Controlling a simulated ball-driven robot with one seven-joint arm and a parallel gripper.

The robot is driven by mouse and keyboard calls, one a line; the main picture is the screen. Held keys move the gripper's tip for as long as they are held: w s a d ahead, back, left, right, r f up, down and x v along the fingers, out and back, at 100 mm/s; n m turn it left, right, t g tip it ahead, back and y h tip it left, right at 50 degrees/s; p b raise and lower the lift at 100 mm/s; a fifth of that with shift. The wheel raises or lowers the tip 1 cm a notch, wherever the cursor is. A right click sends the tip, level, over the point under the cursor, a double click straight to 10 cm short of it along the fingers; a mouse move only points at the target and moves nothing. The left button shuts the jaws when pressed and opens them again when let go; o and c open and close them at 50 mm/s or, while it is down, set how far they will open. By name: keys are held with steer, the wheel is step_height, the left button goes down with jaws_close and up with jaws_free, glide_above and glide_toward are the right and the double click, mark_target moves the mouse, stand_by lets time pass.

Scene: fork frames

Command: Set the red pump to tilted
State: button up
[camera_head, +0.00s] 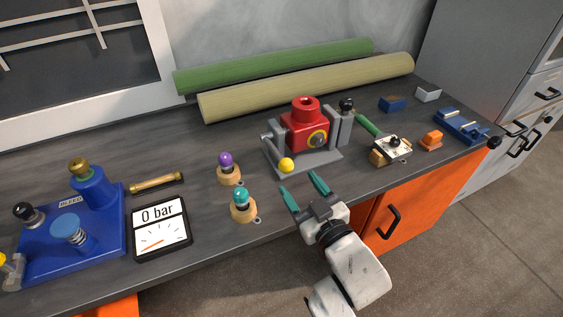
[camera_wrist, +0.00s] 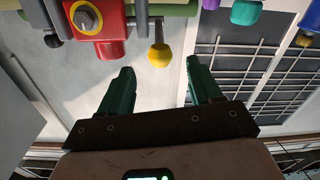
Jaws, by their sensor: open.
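The red pump (camera_head: 306,126) sits upright in a grey cradle (camera_head: 272,166) between two side posts, with a yellow ring on its front face. It shows at the top left of the wrist view (camera_wrist: 108,25). A yellow ball knob (camera_head: 286,165) is at the cradle's front left corner, on a grey lever. A black knob (camera_head: 347,104) tops the right post. My gripper (camera_head: 304,186) is open and empty, with teal fingers, in front of the cradle and close to the yellow knob.
To the left stand a purple knob (camera_head: 226,159) and a teal knob (camera_head: 240,196) on wooden bases, a gauge reading 0 bar (camera_head: 161,228), and a blue bleed unit (camera_head: 107,215). Two rolls (camera_head: 310,86) lie behind.

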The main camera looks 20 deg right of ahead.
mark_target(281, 157)
steer(key=w, duration=1)
steer(key=shift+a, duration=0.3)
jaws_close()
